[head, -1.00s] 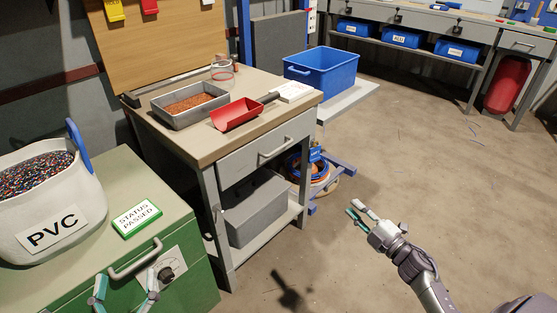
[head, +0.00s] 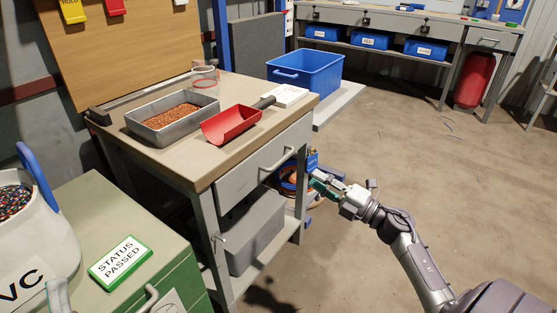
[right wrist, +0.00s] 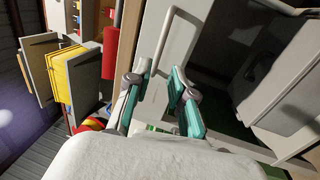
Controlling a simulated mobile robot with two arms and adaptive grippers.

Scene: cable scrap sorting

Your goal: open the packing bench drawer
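The packing bench (head: 205,172) has a grey drawer (head: 240,181) under its top. The drawer looks shut, and its bar handle (head: 279,160) is on the front. My right gripper (head: 322,184) is to the right of the handle and a little lower in the head view, apart from it. In the right wrist view my right gripper (right wrist: 160,95) has its two teal fingers apart with nothing between them. The handle (right wrist: 166,38) shows beyond the fingertips there. Only a grey part of my left gripper (head: 58,296) shows at the bottom left; its fingertips are hidden.
On the bench top are a metal tray (head: 150,124) of copper granules, a red scoop (head: 231,124) and a jar. A grey box (head: 250,232) sits on the shelf below. A green cabinet (head: 85,215) stands at left. Floor at right is clear.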

